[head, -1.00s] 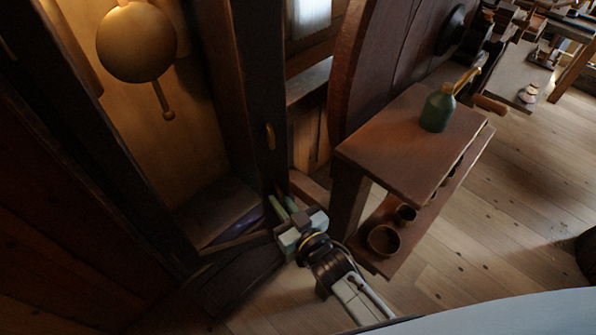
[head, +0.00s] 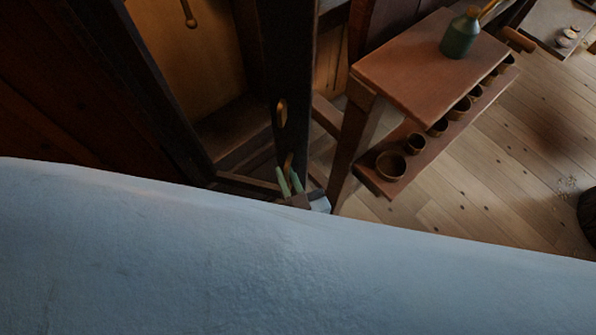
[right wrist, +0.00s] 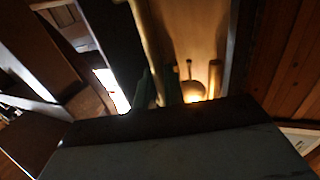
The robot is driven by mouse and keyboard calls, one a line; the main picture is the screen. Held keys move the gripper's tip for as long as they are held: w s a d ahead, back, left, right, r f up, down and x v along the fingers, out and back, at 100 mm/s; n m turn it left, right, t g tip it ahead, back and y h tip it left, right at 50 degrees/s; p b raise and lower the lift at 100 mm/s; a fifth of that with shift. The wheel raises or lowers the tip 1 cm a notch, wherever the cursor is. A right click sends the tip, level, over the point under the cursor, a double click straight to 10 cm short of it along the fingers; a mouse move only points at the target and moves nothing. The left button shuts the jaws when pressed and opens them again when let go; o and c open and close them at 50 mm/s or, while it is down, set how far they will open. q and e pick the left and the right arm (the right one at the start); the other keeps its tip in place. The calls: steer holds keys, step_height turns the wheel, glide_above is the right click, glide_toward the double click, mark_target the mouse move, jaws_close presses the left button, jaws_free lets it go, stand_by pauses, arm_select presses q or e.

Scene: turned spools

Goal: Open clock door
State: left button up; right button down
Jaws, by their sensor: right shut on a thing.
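The tall clock case stands at the left, with a lit, wood-coloured interior where the lower tip of the pendulum (head: 188,14) shows. A dark upright (head: 292,65) borders this opening on the right and carries a brass fitting (head: 281,114). My right gripper (head: 289,180) is low at this upright. Its green fingers are shut on a slim brass handle (head: 288,163), which also runs between the fingers in the right wrist view (right wrist: 151,45). I cannot tell whether the clock door stands ajar. The right arm behind the fingers is hidden. My left gripper is not in view.
A wooden stand (head: 425,65) close to the right of the gripper bears a green bottle (head: 460,36). Several small bowls (head: 391,164) sit on its lower shelf. Bare plank floor (head: 480,195) lies right of it.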

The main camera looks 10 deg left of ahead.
steer(key=shift+a, duration=0.1)
steer(key=c, duration=1.6)
jaws_free()
steer(key=shift+a, duration=0.1)
steer(key=shift+o, duration=0.2)
steer(key=v, duration=1.3)
steer(key=shift+s, duration=0.15)
